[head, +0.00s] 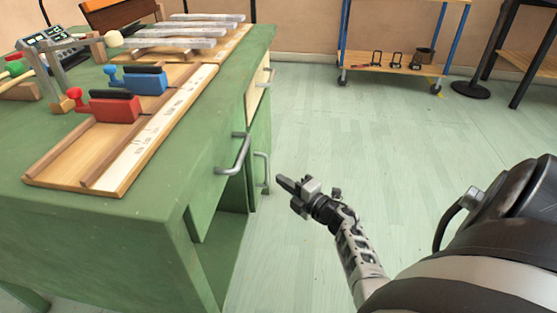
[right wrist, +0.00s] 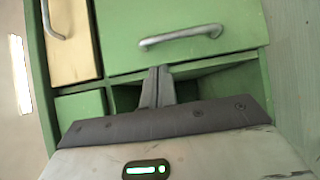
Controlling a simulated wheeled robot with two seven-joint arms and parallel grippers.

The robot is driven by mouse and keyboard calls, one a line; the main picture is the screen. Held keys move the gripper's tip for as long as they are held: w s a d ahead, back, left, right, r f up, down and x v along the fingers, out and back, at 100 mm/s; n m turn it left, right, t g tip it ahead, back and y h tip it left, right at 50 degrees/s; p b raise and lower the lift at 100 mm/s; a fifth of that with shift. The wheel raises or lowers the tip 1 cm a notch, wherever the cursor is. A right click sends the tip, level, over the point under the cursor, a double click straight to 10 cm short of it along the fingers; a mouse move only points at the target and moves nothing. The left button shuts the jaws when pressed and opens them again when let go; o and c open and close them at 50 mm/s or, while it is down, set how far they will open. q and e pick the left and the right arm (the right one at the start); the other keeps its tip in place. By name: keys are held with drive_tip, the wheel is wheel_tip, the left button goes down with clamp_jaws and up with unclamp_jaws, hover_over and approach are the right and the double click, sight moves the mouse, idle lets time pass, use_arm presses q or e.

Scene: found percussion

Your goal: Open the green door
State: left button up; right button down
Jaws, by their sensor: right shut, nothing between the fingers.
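The green door (head: 258,134) is on the far half of the bench front, below a tan drawer. It has a grey vertical handle (head: 263,171). I cannot tell whether the door is fully closed. My right gripper (head: 281,181) is just right of the door handle in the head view, not gripping it. My left gripper is in neither view.
A green drawer with a handle (head: 234,156) is nearer, above an open compartment (head: 224,250). The tan drawer (head: 259,85) has its own handle. Percussion items stand on the green bench top (head: 60,195). The floor (head: 350,130) to the right is clear up to a wheeled shelf (head: 395,66).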

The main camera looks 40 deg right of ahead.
sight(255, 161)
drive_tip(key=w+b, duration=0.2)
drive_tip(key=w, duration=0.5)
drive_tip(key=shift+a, duration=0.2)
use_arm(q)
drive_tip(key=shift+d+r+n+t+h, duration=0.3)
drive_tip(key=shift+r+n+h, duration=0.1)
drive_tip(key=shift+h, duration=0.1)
use_arm(e)
drive_tip(key=shift+w, duration=0.45)
